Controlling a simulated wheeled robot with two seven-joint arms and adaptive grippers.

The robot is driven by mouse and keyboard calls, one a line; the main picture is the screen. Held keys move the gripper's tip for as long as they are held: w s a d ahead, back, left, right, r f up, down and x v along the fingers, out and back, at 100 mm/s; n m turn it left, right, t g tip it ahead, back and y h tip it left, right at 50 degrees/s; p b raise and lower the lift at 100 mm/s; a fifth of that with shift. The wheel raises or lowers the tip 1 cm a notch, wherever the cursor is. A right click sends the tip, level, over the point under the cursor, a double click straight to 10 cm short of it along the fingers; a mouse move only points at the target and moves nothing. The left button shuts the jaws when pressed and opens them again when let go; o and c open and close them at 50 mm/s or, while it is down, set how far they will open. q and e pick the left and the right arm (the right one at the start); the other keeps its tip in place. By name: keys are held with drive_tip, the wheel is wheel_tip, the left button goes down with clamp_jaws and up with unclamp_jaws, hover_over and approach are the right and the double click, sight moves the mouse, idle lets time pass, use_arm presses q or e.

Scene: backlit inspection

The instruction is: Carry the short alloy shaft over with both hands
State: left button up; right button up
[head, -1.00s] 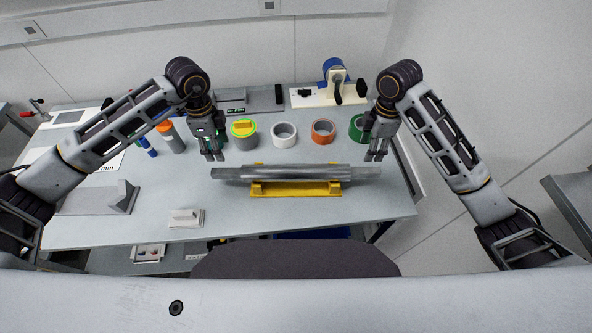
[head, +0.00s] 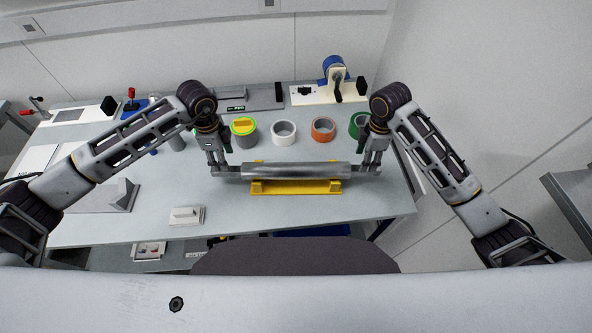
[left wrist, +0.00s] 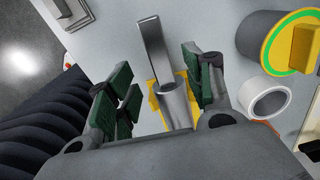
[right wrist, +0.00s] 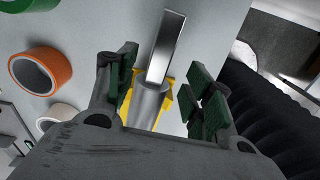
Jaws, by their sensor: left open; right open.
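The alloy shaft (head: 300,171) is a grey metal bar with a thick round middle and thinner flat ends. It lies level across a yellow cradle (head: 296,187) on the table. My left gripper (head: 218,168) is open at the shaft's left end, and my right gripper (head: 371,167) is open at its right end. In the left wrist view the shaft's end (left wrist: 151,45) lies between the spread green-padded fingers. In the right wrist view the other end (right wrist: 166,45) lies between the open fingers too. Whether any pad touches the shaft is hard to tell.
Behind the shaft stand a grey-and-yellow roll (head: 244,140), a white tape roll (head: 284,133), an orange one (head: 323,130) and a green one (head: 356,126). A small white block (head: 186,216) lies at front left.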

use_arm(q)
drive_tip(key=shift+f, duration=3.7)
use_arm(e)
drive_tip(key=shift+f, duration=3.7)
use_arm(q)
drive_tip(key=shift+c, duration=0.2)
use_arm(e)
drive_tip(key=shift+c, duration=0.2)
use_arm(q)
clamp_jaws()
use_arm(e)
clamp_jaws()
use_arm(q)
drive_tip(key=shift+r, duration=0.1)
use_arm(e)
drive_tip(key=shift+r, duration=0.15)
